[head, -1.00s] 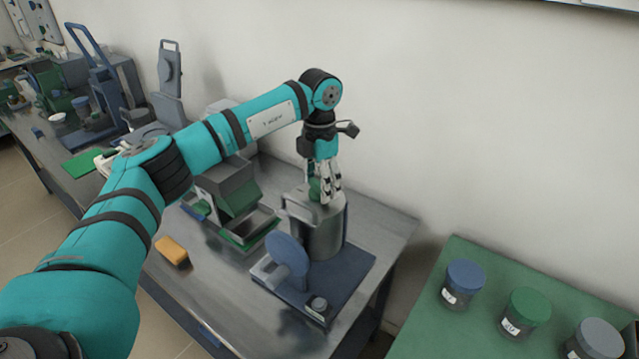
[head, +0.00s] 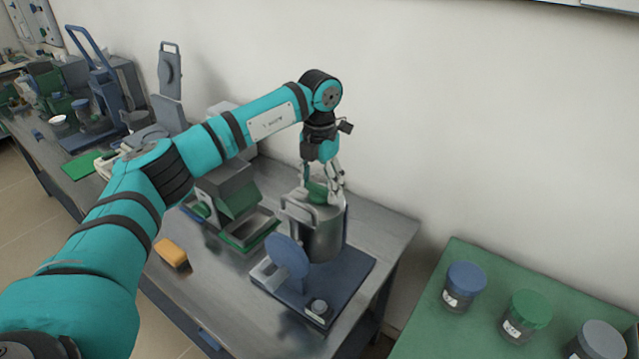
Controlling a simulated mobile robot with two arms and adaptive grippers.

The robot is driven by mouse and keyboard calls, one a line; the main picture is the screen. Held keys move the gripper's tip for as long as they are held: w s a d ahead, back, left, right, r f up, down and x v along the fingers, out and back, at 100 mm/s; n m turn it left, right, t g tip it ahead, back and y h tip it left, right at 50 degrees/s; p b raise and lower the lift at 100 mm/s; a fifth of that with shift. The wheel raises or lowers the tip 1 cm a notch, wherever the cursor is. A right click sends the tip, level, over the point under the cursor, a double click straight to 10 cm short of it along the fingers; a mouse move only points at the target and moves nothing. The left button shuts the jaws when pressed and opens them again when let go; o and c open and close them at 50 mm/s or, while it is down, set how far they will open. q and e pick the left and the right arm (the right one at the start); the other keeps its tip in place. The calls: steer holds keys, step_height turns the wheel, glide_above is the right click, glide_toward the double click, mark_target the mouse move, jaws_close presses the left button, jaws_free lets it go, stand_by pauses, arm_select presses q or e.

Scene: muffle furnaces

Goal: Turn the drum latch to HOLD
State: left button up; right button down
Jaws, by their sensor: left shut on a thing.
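A grey metal drum (head: 325,238) stands on a dark blue base plate (head: 350,278) on the steel bench. A green latch (head: 316,194) sits on top of the drum. My left gripper (head: 325,192) points down from above and is shut on the green latch, its fingers covering part of it. Any HOLD marking is too small or hidden to read. My right gripper is not in view.
A blue disc (head: 287,257) and a small round knob (head: 319,308) are in front of the drum. A grey and green device (head: 229,192) stands left of it. A yellow block (head: 171,252) lies on the bench. Lidded jars (head: 465,284) stand on a green table at right.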

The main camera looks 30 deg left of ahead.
mark_target(319, 186)
arm_select(q)
steer(key=shift+r, duration=0.1)
steer(key=o, duration=1.2)
step_height(319, 186, up, 12)
stand_by(0.4)
